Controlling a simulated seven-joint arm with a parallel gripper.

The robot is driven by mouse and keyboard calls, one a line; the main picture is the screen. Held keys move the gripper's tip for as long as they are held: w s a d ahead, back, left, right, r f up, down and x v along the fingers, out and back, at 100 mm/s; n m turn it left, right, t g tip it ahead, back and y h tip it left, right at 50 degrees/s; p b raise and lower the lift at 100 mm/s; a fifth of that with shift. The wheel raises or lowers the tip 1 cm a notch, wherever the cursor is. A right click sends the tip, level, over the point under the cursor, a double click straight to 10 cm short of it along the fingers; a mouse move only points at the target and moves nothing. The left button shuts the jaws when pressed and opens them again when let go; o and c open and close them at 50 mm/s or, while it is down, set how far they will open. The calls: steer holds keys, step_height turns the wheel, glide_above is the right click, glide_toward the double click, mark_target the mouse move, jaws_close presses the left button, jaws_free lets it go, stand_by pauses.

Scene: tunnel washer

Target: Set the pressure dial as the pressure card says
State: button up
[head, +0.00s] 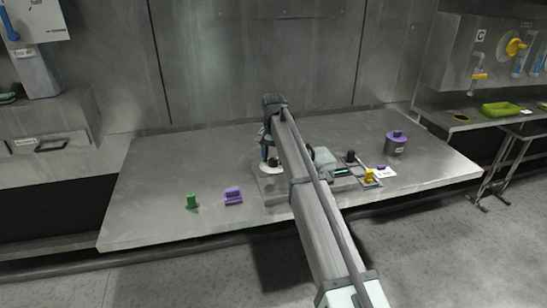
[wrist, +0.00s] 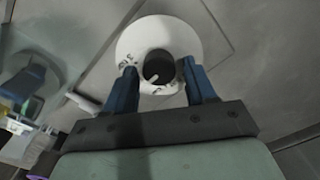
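The dial is a round white disc (wrist: 186,36) with dark marks at its left edge and a dark knob (wrist: 158,66) in the middle, seen in the wrist view. A pale pointer line shows on the knob's lower left side. My gripper (wrist: 159,72) is open, with one blue finger on each side of the knob and a visible gap to it. In the head view my arm covers most of the dial area, and the gripper (head: 268,150) is partly hidden. A small white card (head: 386,173) lies at the right of the table, its print too small to read.
A green block (head: 192,201) and a purple block (head: 233,195) stand at the table's left front. A grey canister with a purple top (head: 396,143) stands at the right. Yellow (head: 369,175) and black (head: 350,157) parts sit right of my arm.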

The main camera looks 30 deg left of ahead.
mark_target(274, 159)
steer(key=shift+o, duration=0.4)
step_height(274, 159, up, 14)
stand_by(0.5)
steer(key=shift+f, duration=0.15)
